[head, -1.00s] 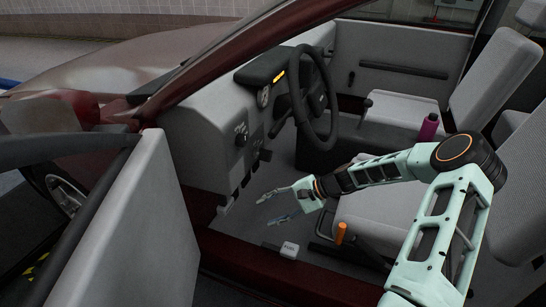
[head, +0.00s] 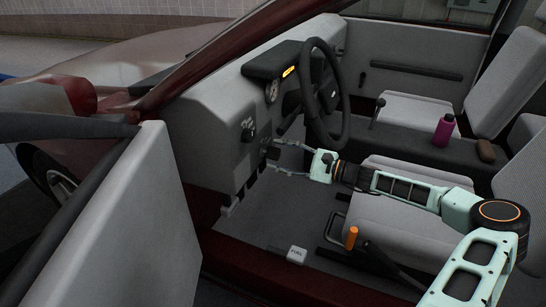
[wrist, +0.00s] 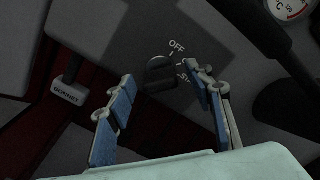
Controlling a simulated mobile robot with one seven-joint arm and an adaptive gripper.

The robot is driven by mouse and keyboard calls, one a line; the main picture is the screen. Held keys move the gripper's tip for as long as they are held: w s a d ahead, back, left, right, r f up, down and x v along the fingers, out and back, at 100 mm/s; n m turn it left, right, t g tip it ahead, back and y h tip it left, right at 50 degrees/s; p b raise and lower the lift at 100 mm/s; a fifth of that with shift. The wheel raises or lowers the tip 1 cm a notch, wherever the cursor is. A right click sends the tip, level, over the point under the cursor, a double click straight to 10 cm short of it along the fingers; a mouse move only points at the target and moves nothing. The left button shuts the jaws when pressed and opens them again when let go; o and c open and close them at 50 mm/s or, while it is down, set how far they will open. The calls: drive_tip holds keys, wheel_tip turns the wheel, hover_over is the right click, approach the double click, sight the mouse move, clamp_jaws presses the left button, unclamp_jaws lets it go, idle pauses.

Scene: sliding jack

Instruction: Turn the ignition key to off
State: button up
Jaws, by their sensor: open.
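The dark ignition key (wrist: 160,75) sits on the grey dash panel in the wrist view. A white "OFF" label is printed to its upper right, and a second label to its right is partly hidden by a finger. My gripper (wrist: 162,80) is open, with one blue-padded finger on each side of the key in that picture. Gaps show between the key and both fingers. In the head view my gripper (head: 272,155) reaches the dash below the steering wheel (head: 326,95), where the key is too small and dark to make out clearly.
A lever marked "BONNET" (wrist: 66,92) is left of my gripper in the wrist view. A dark dash knob (head: 248,131) is up and left. The open door (head: 125,230) stands at left, an orange-topped lever (head: 351,237) below, and a pink bottle (head: 444,131) at right.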

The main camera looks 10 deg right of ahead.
drive_tip(key=shift+x, duration=1.15)
drive_tip(key=c, duration=1.2)
drive_tip(key=shift+o, duration=0.2)
drive_tip(key=n+b, duration=0.1)
drive_tip(key=n, duration=0.3)
drive_tip(key=shift+f, duration=0.1)
drive_tip(key=shift+n+b, duration=0.85)
drive_tip(key=shift+n, duration=1.15)
